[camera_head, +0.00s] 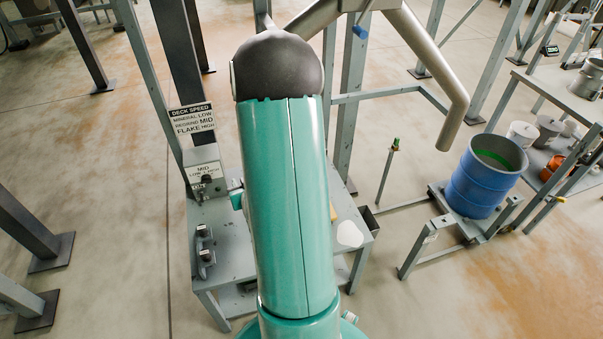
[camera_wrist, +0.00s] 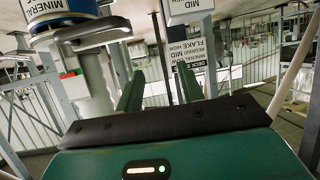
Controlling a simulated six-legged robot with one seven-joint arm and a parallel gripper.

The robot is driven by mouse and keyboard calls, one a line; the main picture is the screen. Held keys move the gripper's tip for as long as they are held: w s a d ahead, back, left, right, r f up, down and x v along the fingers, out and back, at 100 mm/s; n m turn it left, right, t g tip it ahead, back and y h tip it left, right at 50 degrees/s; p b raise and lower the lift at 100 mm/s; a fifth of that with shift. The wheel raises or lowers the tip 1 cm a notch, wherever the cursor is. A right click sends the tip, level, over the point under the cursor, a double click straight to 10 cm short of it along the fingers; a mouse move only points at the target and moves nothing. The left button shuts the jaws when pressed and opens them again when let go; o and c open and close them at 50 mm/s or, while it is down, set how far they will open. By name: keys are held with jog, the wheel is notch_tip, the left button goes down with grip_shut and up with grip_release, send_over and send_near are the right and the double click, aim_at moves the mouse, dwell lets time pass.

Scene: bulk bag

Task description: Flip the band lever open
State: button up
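My gripper (camera_wrist: 160,72) shows in the wrist view as two green fingers standing well apart, with nothing between them. The wrist picture is upside down, as its lettering shows. A blue-and-white labelled cylinder (camera_wrist: 50,10) with a grey ring (camera_wrist: 80,32) under it is at the upper left, beyond and left of the fingers. A thick grey pipe-like body (camera_wrist: 95,80) is beside the left finger. I cannot pick out the band lever with certainty. In the head view my teal arm covers the middle, and my gripper is hidden.
A grey table (camera_head: 220,240) carries a control box (camera_head: 205,172) below a deck speed sign (camera_head: 191,121). A bent pipe (camera_head: 440,75) hangs near a blue drum (camera_head: 485,175) on a low frame. A shelf (camera_head: 570,95) with buckets stands right. Steel posts surround the open floor.

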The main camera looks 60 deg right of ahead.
jog(key=s+d+f+m+g+h, duration=0.2)
jog(key=s+f+m+h, duration=0.2)
jog(key=s, duration=0.5)
jog(key=s+d+f+m+g+h, duration=0.2)
jog(key=s+f+m+h, duration=0.2)
jog(key=s, duration=0.5)
jog(key=x, duration=1.3)
jog(key=shift+w+d+r, duration=0.25)
jog(key=shift+d+r, duration=0.05)
grip_shut()
